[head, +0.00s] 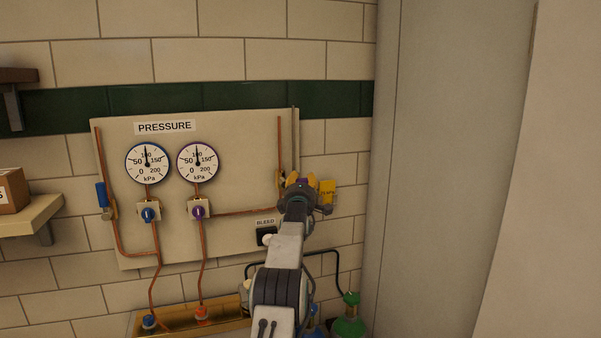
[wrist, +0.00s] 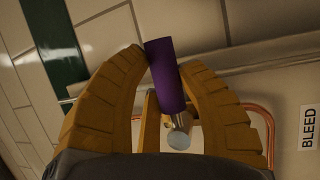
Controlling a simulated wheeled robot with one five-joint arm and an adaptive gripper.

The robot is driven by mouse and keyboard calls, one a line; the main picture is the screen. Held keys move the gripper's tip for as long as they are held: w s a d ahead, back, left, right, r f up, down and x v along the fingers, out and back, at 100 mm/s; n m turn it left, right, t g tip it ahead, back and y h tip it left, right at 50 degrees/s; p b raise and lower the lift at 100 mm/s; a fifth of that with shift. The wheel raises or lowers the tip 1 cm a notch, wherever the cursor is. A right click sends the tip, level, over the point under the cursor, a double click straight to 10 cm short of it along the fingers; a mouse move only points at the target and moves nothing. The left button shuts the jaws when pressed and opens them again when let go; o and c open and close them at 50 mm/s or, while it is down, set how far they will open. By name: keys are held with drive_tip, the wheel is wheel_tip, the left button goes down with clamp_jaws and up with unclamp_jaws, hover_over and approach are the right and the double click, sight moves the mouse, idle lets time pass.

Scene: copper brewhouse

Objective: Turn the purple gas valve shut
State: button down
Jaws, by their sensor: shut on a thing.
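The purple gas valve handle (wrist: 165,75) is a short bar with a silver metal end, seen in the wrist view between the two yellow fingers of my gripper (wrist: 163,64). My gripper is shut on the handle, with a finger on each side of it. In the head view my gripper (head: 301,181) is at the right edge of the pressure panel, by the right copper pipe (head: 280,145). It hides most of the valve there.
The panel (head: 240,150) carries a blue-rimmed gauge (head: 147,163), a purple-rimmed gauge (head: 198,162), a blue knob (head: 149,214) and a purple knob (head: 199,211). A blue lever (head: 101,195) is at left. A green cylinder (head: 349,320) stands below; a grey column (head: 425,170) is right.

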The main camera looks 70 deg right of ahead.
drive_tip(key=shift+a+r+p, duration=0.1)
drive_tip(key=shift+r+p, duration=0.05)
drive_tip(key=shift+p, duration=0.2)
drive_tip(key=c, duration=0.8)
unclamp_jaws()
drive_tip(key=shift+o, duration=0.2)
drive_tip(key=shift+a+f, duration=0.15)
drive_tip(key=shift+f, duration=0.1)
drive_tip(key=v, duration=1.1)
drive_tip(key=shift+a, duration=0.3)
idle(0.4)
